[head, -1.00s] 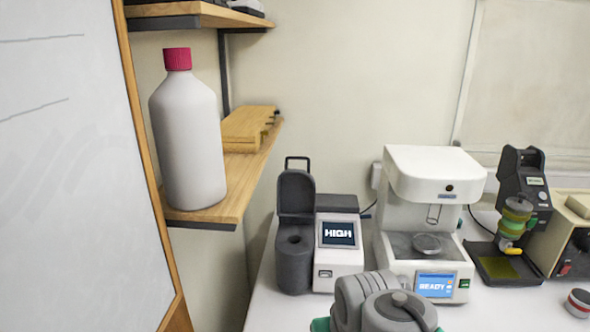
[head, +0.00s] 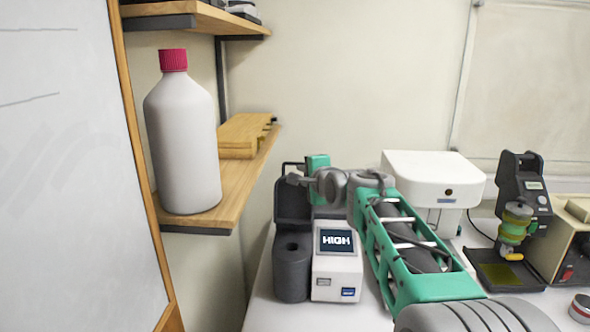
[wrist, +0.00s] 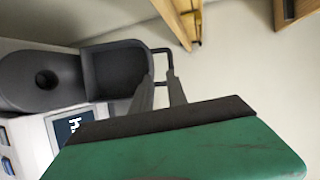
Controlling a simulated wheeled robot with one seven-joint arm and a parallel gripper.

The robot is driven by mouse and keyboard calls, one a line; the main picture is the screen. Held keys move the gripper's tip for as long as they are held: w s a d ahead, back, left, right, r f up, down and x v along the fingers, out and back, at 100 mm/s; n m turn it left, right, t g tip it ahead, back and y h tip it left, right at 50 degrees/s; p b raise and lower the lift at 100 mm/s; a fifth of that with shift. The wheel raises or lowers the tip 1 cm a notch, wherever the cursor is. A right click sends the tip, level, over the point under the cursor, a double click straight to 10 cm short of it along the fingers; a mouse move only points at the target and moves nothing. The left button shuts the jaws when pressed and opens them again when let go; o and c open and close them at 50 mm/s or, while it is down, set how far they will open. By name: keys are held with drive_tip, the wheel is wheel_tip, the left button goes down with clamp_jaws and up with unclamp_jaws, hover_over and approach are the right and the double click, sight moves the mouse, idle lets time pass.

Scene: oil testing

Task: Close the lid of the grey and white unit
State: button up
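The grey and white unit (head: 337,268) stands on the table, with a screen reading HIGH and a dark grey cylinder with a round hole at its left. Its dark grey lid (head: 288,207) stands raised behind the cylinder. In the wrist view, the lid (wrist: 117,68) shows its hollow inner side, with a thin dark handle (wrist: 161,50) at its edge. My gripper (head: 292,180) is beside the top of the lid and partly hides it in the head view. In the wrist view, my gripper's fingers (wrist: 160,78) are a little apart, close to the handle; contact is unclear.
A white machine (head: 433,180) stands to the right, partly behind my arm. A wooden shelf (head: 245,190) with a large white bottle (head: 183,140) is at the left. A dark tester (head: 525,185) stands further right.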

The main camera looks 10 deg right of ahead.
sight(295, 164)
drive_tip(key=shift+m+t, duration=0.3)
drive_tip(key=shift+m, duration=0.2)
drive_tip(key=p+x, duration=0.1)
drive_tip(key=x, duration=0.2)
drive_tip(key=r+p+x, duration=0.1)
drive_tip(key=x, duration=0.2)
drive_tip(key=p+x, duration=0.1)
drive_tip(key=x, duration=0.1)
drive_tip(key=shift+w+d+r, duration=0.1)
drive_tip(key=shift+w+r, duration=0.1)
drive_tip(key=shift+w, duration=0.4)
drive_tip(key=shift+c, duration=0.6)
clamp_jaws()
